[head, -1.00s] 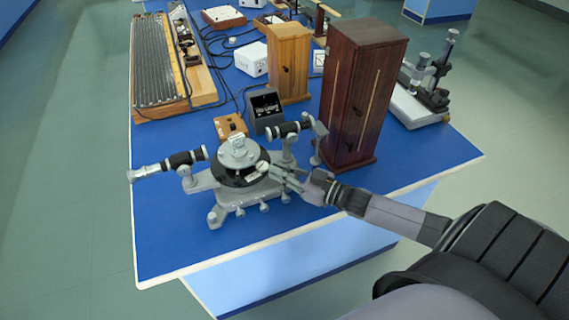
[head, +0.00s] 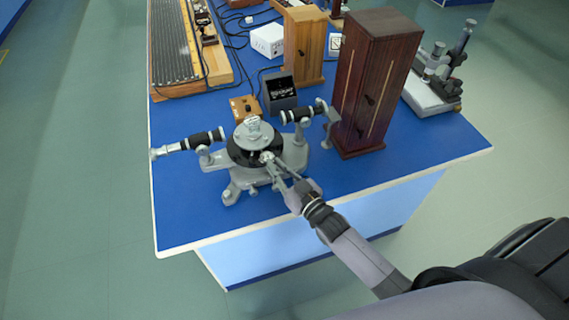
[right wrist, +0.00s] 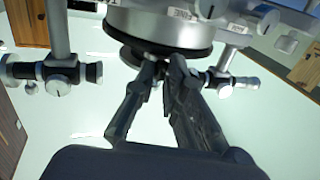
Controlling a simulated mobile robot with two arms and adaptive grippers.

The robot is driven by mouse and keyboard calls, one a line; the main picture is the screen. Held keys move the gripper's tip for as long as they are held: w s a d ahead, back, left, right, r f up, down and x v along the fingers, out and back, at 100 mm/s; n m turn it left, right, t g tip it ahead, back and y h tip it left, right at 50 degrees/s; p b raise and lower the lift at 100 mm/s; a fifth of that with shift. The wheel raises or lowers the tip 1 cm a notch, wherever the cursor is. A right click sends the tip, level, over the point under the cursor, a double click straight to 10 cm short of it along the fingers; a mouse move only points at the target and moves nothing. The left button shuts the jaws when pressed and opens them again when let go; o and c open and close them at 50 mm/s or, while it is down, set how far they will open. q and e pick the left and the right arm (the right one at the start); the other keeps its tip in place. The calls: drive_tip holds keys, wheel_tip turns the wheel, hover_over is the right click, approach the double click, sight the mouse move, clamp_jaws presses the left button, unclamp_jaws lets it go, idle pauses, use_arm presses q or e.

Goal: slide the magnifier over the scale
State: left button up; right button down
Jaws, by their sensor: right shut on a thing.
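The spectrometer (head: 228,177) stands upright near the table's front edge, with a telescope tube on each side. Its round dark scale disc (head: 237,154) lies flat under the small grey top table. The small light magnifier (head: 266,157) is at the front right rim of the disc. My right gripper (head: 271,166) reaches in from the lower right and is shut on the magnifier. In the right wrist view the fingertips (right wrist: 162,62) meet under the disc rim (right wrist: 150,40) and largely hide the magnifier. My left gripper is in neither current view.
A tall dark wooden cabinet (head: 372,85) stands close right of the spectrometer. A small black meter box (head: 279,94) and a wooden switch block (head: 245,107) stand just behind. The blue table top is clear at the front left (head: 185,220).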

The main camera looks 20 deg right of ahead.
drive_tip(key=shift+s+a+f, duration=0.1)
drive_tip(key=shift+a, duration=0.25)
drive_tip(key=c, duration=1.6)
unclamp_jaws()
drive_tip(key=shift+a, duration=0.2)
drive_tip(key=shift+c, duration=0.2)
drive_tip(key=shift+d, duration=0.15)
drive_tip(key=v, duration=1.2)
